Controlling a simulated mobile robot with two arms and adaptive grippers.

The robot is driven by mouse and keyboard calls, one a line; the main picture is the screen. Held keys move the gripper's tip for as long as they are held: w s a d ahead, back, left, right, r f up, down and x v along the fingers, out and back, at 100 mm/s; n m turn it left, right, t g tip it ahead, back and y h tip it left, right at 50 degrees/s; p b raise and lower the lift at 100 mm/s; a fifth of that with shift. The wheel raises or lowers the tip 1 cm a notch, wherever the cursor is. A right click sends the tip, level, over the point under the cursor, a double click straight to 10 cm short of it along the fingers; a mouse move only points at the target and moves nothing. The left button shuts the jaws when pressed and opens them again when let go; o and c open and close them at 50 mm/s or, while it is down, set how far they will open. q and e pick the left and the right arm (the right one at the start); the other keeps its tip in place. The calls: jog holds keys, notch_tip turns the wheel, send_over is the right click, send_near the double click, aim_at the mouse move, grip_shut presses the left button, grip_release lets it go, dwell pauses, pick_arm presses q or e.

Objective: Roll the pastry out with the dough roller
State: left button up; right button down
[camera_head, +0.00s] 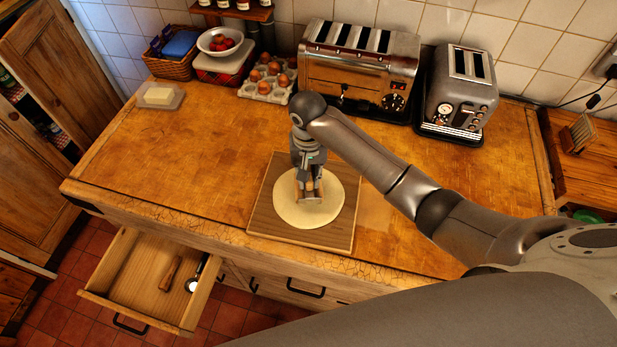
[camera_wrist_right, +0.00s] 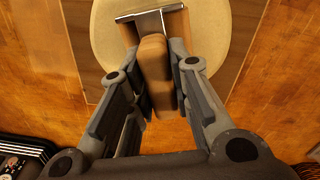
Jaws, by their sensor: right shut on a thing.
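The pastry (camera_head: 333,207) is a pale, flat round sheet on a square wooden board (camera_head: 263,217) near the counter's front edge. My right gripper (camera_head: 309,180) points down over its middle, shut on the dough roller (camera_head: 308,196). In the right wrist view, the roller's wooden handle (camera_wrist_right: 153,72) sits between both fingers, with a metal bracket at its far end. The roller is over the pastry (camera_wrist_right: 105,35) and appears to rest on it, though the contact is mostly hidden. My left gripper is out of view.
An open drawer (camera_head: 140,280) juts out at lower left, with a wooden-handled tool (camera_head: 171,273) and another utensil inside. Two toasters (camera_head: 360,65) (camera_head: 460,90), an egg tray (camera_head: 268,80), a basket (camera_head: 170,65) and a butter dish (camera_head: 160,96) stand at the back. The counter left of the board is clear.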

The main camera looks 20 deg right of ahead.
jog(key=shift+r, duration=2.35)
